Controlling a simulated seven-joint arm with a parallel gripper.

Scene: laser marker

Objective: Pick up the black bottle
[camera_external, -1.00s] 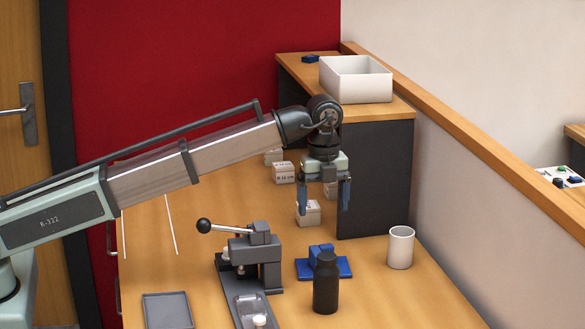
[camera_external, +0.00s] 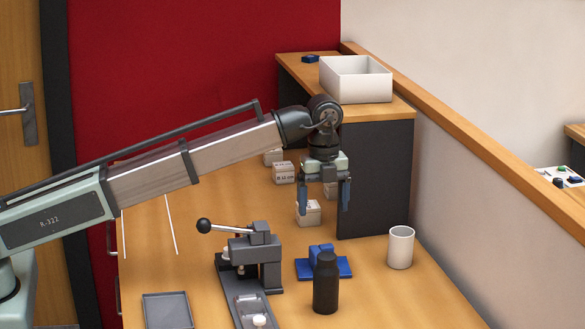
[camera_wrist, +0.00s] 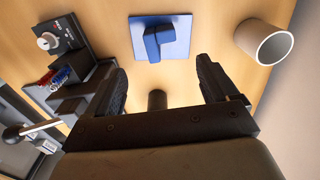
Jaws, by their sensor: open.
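The black bottle (camera_external: 326,284) stands upright on the wooden table, in front of the blue fixture (camera_external: 323,266), in the external view. My gripper (camera_external: 324,208) is open and empty, with its fingers pointing down, and hangs well above the table. In the wrist view my gripper (camera_wrist: 160,72) shows its two dark fingers spread apart. A dark round-topped cylinder, apparently the black bottle (camera_wrist: 157,100), shows between them, apart from both fingers. Its lower part is hidden by the gripper body.
A grey lever press (camera_external: 258,260) stands left of the bottle, with a grey tray (camera_external: 168,311) further left. A white cup (camera_external: 400,247) stands to the right. White boxes (camera_external: 284,172) lie behind. A raised shelf holds a white bin (camera_external: 356,80).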

